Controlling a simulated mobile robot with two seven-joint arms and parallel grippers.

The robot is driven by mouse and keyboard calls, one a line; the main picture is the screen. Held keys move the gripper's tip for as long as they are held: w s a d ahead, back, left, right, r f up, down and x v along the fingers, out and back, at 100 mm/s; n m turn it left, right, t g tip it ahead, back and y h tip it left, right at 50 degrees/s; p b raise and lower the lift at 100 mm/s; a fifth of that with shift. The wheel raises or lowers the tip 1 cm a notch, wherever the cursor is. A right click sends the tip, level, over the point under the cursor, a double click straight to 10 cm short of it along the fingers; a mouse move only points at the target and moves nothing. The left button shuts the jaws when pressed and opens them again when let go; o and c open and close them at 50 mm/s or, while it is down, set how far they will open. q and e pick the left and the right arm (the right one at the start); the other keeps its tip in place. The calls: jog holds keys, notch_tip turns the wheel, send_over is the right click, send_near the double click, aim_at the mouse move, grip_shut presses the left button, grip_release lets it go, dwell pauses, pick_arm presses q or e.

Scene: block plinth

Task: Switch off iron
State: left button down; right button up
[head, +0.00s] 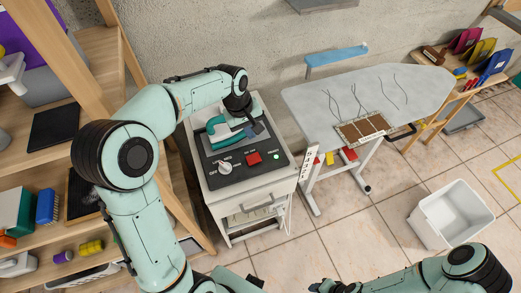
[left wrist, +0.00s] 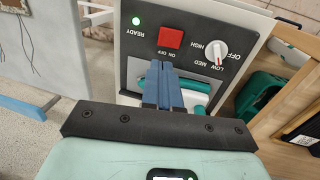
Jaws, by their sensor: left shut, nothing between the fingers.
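The iron (head: 215,124), teal and pale, rests on the dark top of a white cabinet, partly hidden by my left arm; part of it shows behind the fingers in the left wrist view (left wrist: 199,86). The front panel carries a white dial (head: 225,167), a red ON/OFF switch (head: 253,158) and a lit green READY light (head: 276,156). The dial (left wrist: 214,51), switch (left wrist: 171,38) and light (left wrist: 136,21) also show in the left wrist view. My left gripper (head: 248,132) is shut and empty beside the iron, its blue fingertips (left wrist: 157,66) short of the switch. My right gripper is out of view.
Wooden shelves (head: 95,50) stand close on the left. A white bin (head: 450,214) is on the tiled floor at the right. Floor between bin and cabinet is mostly clear.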

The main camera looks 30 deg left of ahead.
aim_at(259, 158)
pick_arm(q)
jog(key=f, duration=0.4)
jog(key=w+d+f, duration=0.1)
jog(key=f, duration=0.4)
jog(key=w+f, duration=0.1)
jog(key=f, duration=0.3)
jog(key=shift+d+f, duration=0.4)
